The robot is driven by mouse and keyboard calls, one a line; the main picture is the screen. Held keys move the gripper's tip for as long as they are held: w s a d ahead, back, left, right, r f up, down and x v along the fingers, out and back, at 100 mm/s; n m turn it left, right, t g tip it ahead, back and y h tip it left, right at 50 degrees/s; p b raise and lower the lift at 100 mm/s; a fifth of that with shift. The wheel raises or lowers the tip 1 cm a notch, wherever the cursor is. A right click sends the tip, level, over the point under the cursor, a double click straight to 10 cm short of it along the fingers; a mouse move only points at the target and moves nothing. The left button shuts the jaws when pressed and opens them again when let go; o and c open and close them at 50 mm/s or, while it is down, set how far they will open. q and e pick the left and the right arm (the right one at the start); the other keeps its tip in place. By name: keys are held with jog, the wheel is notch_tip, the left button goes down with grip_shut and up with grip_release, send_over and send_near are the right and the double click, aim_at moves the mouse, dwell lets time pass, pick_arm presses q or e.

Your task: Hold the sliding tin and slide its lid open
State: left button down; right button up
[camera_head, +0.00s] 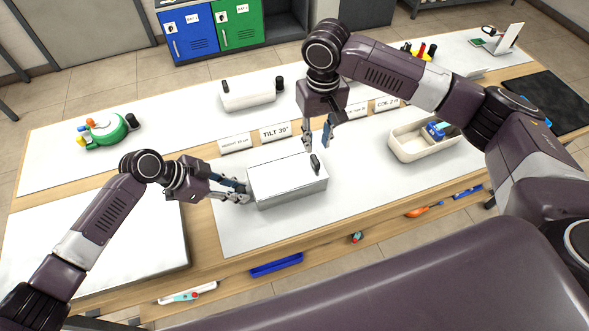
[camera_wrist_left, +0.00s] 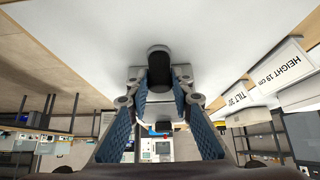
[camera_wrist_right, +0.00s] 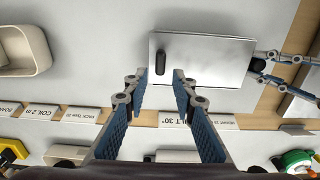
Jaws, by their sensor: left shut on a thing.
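The sliding tin (camera_head: 285,188) is a grey-white box with a shiny metal lid (camera_head: 282,170), which covers its top. An upright black knob (camera_head: 316,164) stands near the lid's right end; it also shows in the right wrist view (camera_wrist_right: 160,62). My left gripper (camera_head: 246,193) is shut on a black grip (camera_wrist_left: 159,68) at the tin's left end. My right gripper (camera_head: 317,146) is open above the lid's right end, with its fingers pointing down. In the right wrist view the knob appears between the fingertips; I cannot tell the remaining height.
Label cards reading "TILT 30°" (camera_head: 275,131) and others stand behind the tin. A cream tray (camera_head: 402,149) with a blue item lies to the right. A white box with black knobs (camera_head: 248,97) stands behind. The white mat (camera_head: 235,238) is clear in front.

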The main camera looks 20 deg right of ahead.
aim_at(316, 159)
jog(key=shift+f, duration=3.45)
grip_shut()
